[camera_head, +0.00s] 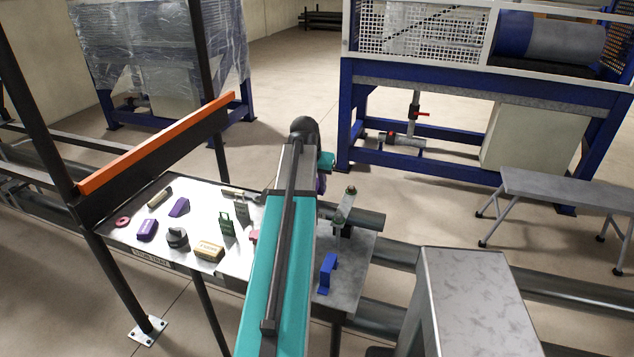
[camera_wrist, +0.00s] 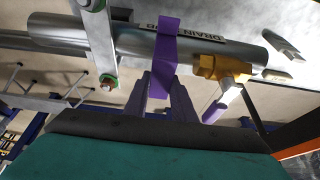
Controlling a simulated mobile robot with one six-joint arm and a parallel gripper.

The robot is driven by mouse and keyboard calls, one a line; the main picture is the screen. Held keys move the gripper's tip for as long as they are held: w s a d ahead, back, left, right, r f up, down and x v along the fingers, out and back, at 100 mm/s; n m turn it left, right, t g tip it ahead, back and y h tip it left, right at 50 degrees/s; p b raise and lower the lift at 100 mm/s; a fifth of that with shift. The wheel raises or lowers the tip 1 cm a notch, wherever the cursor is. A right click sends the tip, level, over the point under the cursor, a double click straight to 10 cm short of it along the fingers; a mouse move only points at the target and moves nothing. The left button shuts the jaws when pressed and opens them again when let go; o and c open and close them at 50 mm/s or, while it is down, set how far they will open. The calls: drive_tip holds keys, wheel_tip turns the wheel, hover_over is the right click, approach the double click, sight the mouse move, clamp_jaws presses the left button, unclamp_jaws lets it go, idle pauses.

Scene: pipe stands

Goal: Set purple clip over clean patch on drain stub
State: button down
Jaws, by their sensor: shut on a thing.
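In the wrist view my gripper (camera_wrist: 163,84) is shut on the purple clip (camera_wrist: 168,48). The clip stands up from between the fingertips and crosses in front of the drain stub (camera_wrist: 135,42), a grey pipe with a "DRAIN STUB" label (camera_wrist: 192,31). I cannot tell whether the clip touches the pipe or is seated around it. No clean patch can be made out. In the head view a sliver of purple (camera_head: 320,184) shows beside my arm, which hides most of the gripper. The stub's end (camera_head: 368,217) shows to the right of my arm.
In the head view a blue bracket (camera_head: 327,272) stands on the grey plate. The tool table (camera_head: 190,190) holds several small items. A bench (camera_head: 565,187) is at right.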

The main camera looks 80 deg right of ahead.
drive_tip(key=shift+f+b, duration=0.6)
drive_tip(key=shift+f, duration=0.9)
drive_tip(key=shift+f, duration=0.1)
drive_tip(key=c, duration=1.4)
unclamp_jaws()
drive_tip(key=shift+s, duration=0.1)
drive_tip(key=shift+r+p, duration=2.15)
drive_tip(key=shift+r, duration=1.4)
